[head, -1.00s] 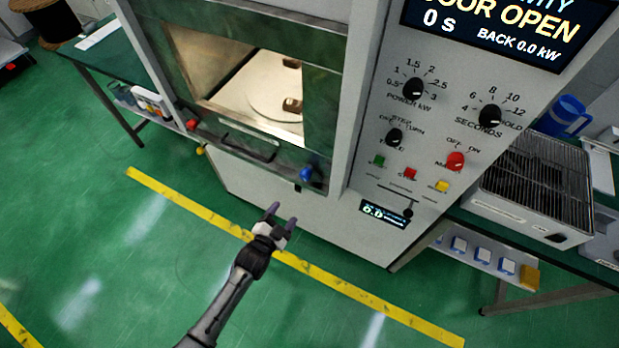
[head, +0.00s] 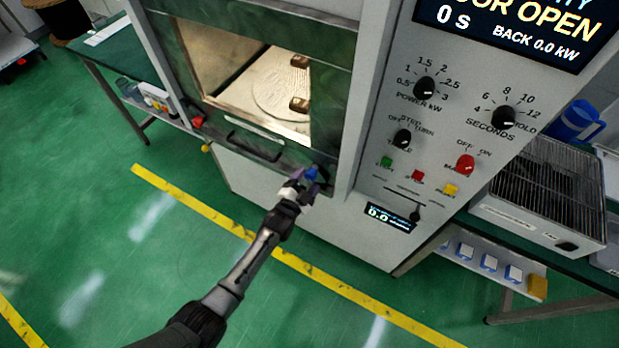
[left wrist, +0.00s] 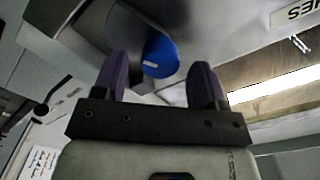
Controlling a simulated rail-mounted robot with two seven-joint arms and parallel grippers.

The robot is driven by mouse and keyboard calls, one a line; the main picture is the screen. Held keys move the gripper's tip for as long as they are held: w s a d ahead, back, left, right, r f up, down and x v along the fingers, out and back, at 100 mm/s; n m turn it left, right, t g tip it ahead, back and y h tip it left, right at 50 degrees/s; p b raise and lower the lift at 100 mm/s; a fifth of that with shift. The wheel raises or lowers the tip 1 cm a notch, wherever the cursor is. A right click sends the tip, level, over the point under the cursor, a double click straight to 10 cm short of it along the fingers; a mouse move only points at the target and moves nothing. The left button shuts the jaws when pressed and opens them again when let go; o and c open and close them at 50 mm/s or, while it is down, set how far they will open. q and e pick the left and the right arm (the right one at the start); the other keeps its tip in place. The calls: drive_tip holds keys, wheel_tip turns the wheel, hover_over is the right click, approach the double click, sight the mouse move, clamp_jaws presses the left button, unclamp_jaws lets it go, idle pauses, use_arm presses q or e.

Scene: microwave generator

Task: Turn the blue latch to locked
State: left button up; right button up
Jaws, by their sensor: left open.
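The blue latch (head: 312,172) sits at the lower right corner of the microwave's green door frame (head: 345,60). In the left wrist view the latch shows as a blue round knob (left wrist: 159,56) with a small white mark. My left gripper (head: 303,185) is at the latch. Its two dark fingers (left wrist: 163,85) are apart, with the knob between and beyond them. I cannot tell whether they touch it. The fingers partly cover the latch in the head view. My right gripper is not in view.
A red knob (head: 197,121) is at the door's lower left, with a handle (head: 254,139) between. The control panel with black dials (head: 424,87) is to the right. Its display reads "DOOR OPEN". A wire-topped unit (head: 545,190) stands on the right table. The floor in front is clear.

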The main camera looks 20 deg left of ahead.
use_arm(q)
drive_tip(key=shift+w+d, duration=0.15)
drive_tip(key=shift+w, duration=0.8)
drive_tip(key=c, duration=0.9)
drive_tip(key=shift+c, duration=0.2)
